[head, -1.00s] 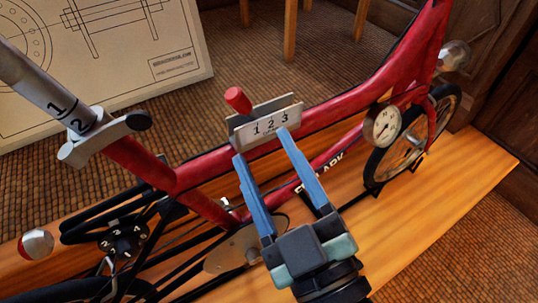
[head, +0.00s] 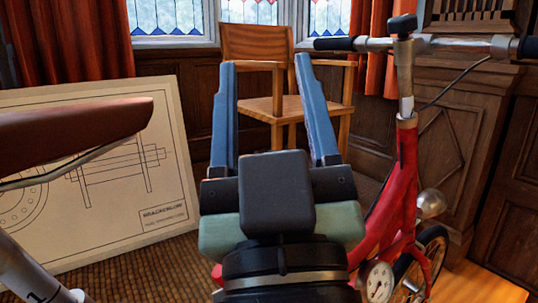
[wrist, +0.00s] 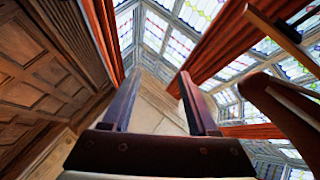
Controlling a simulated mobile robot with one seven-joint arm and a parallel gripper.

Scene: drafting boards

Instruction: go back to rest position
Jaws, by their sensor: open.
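My gripper (head: 268,110) is raised in the middle of the head view, its two blue fingers spread apart with nothing between them. In the wrist view my gripper (wrist: 158,108) is also open and empty, pointing up toward the windows and ceiling. The red bicycle (head: 398,195) stands behind and to the right of my gripper in the head view, and my gripper hides part of its frame. I cannot see any contact between my gripper and the bicycle.
The brown saddle (head: 75,128) is close at the left, and the handlebar (head: 465,45) spans the upper right. A drawing board (head: 120,215) leans at the left. A wooden chair (head: 258,48) stands behind my gripper, below leaded windows (head: 172,16). Wood panelling (head: 460,130) closes the right side.

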